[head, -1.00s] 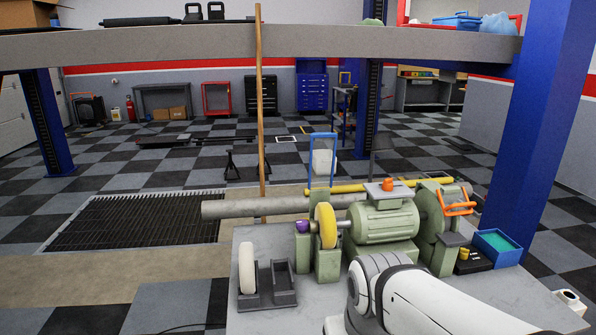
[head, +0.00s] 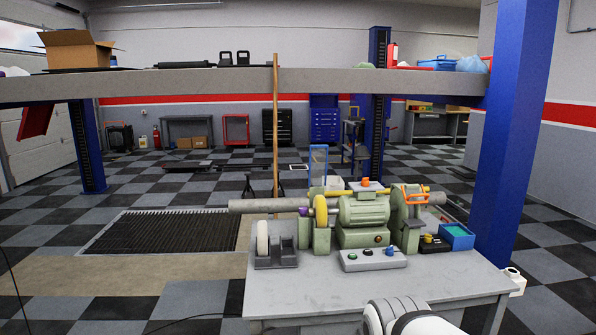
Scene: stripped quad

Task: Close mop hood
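A green bench polishing machine (head: 362,211) stands on the grey bench. A yellow wheel (head: 321,211) sits exposed at its left end, beside a blue-framed clear guard (head: 318,165) that stands upright. A green housing (head: 403,210) at its right end carries an orange handle (head: 414,195). I cannot tell for certain from here which part is the mop hood, or how far open it is. Part of my white arm shows at the bottom edge, in front of the bench. My gripper is out of view.
A white wheel (head: 262,240) stands in a dark holder (head: 278,255) at left on the bench (head: 300,292). A switch box (head: 372,258) lies in front of the machine. A blue tray (head: 457,237) is at right, near a blue pillar (head: 515,130). Floor left of the bench is open.

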